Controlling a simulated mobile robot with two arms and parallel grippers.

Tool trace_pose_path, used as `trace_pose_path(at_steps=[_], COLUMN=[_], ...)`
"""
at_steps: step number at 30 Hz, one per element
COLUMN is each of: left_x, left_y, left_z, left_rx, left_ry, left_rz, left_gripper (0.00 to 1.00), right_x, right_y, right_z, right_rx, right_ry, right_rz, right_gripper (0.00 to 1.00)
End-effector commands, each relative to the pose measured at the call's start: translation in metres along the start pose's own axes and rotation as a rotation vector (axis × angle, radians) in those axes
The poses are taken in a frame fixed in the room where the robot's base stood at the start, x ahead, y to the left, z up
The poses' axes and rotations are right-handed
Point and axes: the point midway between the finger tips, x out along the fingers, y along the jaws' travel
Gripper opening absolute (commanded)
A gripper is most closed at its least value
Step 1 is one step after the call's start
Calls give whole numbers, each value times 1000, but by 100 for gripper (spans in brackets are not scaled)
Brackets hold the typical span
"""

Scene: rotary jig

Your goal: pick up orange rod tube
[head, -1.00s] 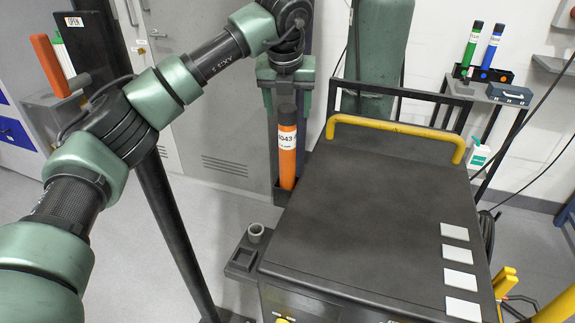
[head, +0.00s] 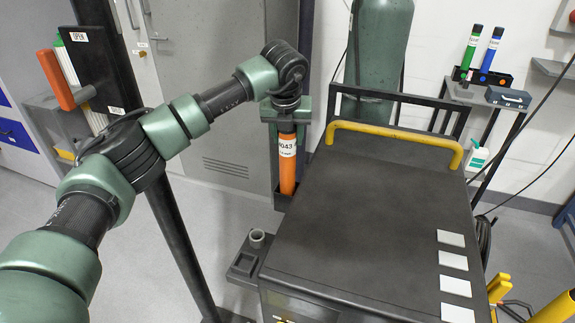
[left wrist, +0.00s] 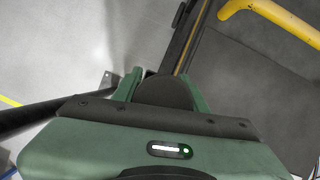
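The orange rod tube (head: 287,172) stands upright in a dark holder just left of the bench in the head view. It has a white label reading 043, and its upper end is hidden by my left gripper (head: 287,125). The gripper points down over the tube's top, one finger on each side. In the left wrist view a dark round cap (left wrist: 165,92) sits between the green fingers. It is unclear whether they press on it. My right gripper is not in view.
A dark bench (head: 375,215) with a yellow rail (head: 395,130) stands right of the tube. A small grey cup (head: 257,238) sits on a bracket at its left. A green tube (head: 471,50) and a blue tube (head: 490,52) stand in a rack on the back shelf.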

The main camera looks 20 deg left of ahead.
Motion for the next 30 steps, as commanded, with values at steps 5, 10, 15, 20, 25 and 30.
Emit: trace_pose_path(at_steps=[5, 10, 15, 20, 25, 30], left_x=[0, -2, -2, -9, -29, -62], left_y=[0, 0, 0, -1, -1, -1], left_z=[0, 1, 1, 4, 13, 26], left_rx=[0, 0, 0, 0, -1, -2], left_ry=[0, -3, -3, -4, -6, -7], left_rz=[0, -2, -2, -3, -4, -3], left_gripper=[0, 0, 0, 0, 0, 0], right_x=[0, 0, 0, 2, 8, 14], right_y=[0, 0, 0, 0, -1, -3], right_z=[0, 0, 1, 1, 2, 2], right_rx=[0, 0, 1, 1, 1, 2], right_ry=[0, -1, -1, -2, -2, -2], right_rz=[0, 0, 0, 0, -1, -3], right_gripper=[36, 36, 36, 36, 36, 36])
